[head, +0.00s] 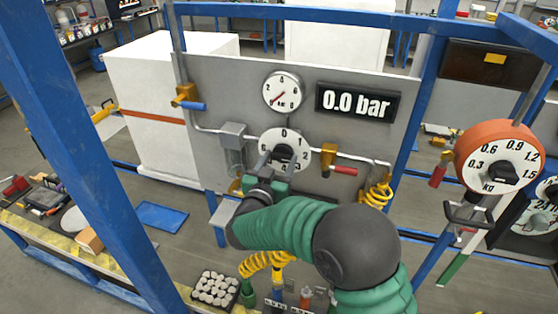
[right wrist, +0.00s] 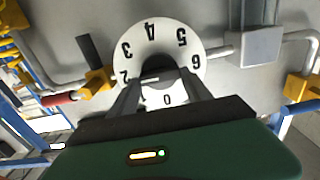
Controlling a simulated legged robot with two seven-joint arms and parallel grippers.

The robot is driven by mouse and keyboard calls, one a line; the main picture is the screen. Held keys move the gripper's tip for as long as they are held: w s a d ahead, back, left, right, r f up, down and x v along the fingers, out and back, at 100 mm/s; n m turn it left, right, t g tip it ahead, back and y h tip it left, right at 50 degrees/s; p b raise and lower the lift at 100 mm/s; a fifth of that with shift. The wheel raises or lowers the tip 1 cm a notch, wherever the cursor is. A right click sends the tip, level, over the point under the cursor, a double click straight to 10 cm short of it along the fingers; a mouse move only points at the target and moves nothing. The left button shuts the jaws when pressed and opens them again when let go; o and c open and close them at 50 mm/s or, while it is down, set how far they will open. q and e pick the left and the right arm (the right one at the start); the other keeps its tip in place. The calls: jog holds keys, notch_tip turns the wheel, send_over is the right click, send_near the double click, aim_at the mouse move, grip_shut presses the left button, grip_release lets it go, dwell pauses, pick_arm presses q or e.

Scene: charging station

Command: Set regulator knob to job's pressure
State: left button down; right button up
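The white regulator dial (head: 285,136) is on the grey panel in the head view, with numbers around its rim; it also shows in the right wrist view (right wrist: 153,32). A dark knob (right wrist: 160,73) sits at its centre. My right gripper (right wrist: 161,80) faces the dial, its two fingers apart on either side of the knob; whether they touch it I cannot tell. In the head view my right gripper (head: 279,160) covers the lower dial. Above it, the round gauge (head: 284,91) has its red needle at lower left. The display (head: 358,103) reads 0.0 bar. My left gripper is not in view.
A yellow valve with a red handle (head: 344,170) is right of the dial, and one with a blue handle (head: 191,105) upper left. A yellow coiled hose (head: 376,195) hangs at right. An orange kg scale (head: 497,161) hangs further right. Blue frame posts (head: 97,150) stand near.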

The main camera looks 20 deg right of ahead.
jog(key=shift+a, duration=0.1)
jog(key=c, duration=0.9)
jog(key=shift+o, duration=0.2)
jog(key=shift+f+m+b, duration=0.25)
jog(key=shift+m+b, duration=0.65)
jog(key=shift+b, duration=0.4)
jog(key=m+b, duration=0.4)
jog(key=b, duration=0.1)
jog(key=m+b, duration=0.4)
jog(key=b, duration=0.1)
jog(key=f+m+b, duration=0.1)
jog(key=m+b, duration=0.4)
jog(key=shift+s+d, duration=0.15)
jog(key=shift+d, duration=0.1)
jog(key=shift+r+m+b, duration=0.1)
jog(key=shift+m+b, duration=1.4)
jog(key=shift+b, duration=0.15)
jog(key=o, duration=1.4)
jog(key=shift+r, duration=0.15)
